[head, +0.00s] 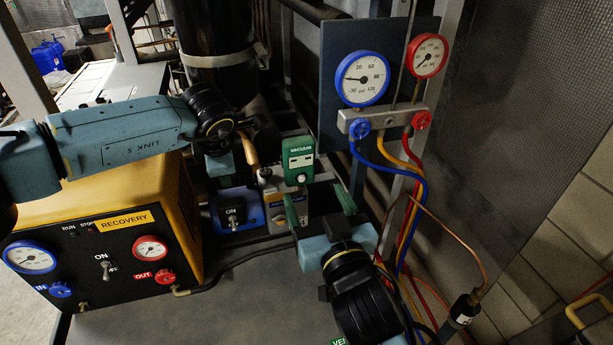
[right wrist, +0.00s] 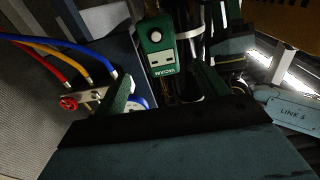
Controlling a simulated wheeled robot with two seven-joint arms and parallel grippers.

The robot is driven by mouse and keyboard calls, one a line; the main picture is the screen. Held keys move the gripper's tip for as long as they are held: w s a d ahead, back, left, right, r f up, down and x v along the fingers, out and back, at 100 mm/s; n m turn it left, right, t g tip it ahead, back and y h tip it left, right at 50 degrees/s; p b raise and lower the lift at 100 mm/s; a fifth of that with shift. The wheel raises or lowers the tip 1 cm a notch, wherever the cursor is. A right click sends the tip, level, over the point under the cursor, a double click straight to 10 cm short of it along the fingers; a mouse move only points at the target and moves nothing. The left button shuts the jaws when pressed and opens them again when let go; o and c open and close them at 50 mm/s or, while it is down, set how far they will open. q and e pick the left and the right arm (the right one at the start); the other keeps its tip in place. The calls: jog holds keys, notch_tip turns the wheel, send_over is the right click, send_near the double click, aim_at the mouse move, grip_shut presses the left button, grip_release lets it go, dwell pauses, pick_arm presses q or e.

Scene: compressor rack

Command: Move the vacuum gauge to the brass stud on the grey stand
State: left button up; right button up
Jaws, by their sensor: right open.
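My right gripper (head: 318,206) is open and empty. Its green fingers point towards the gauge, which lies between and beyond the fingertips in the right wrist view. My left arm crosses from the left; its gripper (head: 221,165) is mostly hidden behind the wrist, fingers not visible. I cannot clearly make out the brass stud or the grey stand.
The yellow recovery unit (head: 110,245) stands front left. A blue pump (head: 231,214) sits left of the gauge. At right, a manifold (head: 383,122) with blue and red gauges hangs on a panel; its coloured hoses drop close beside my right arm. The grey tabletop (head: 230,300) in front is mostly clear.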

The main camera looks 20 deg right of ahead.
aim_at(301, 166)
jog(key=w, duration=0.9)
jog(key=shift+r, duration=0.15)
jog(key=c, duration=1.2)
pick_arm(q)
grip_shut()
jog(key=shift+a+f, duration=0.1)
jog(key=shift+f, duration=0.1)
pick_arm(e)
jog(key=shift+s+r, duration=0.15)
jog(key=shift+s, duration=0.05)
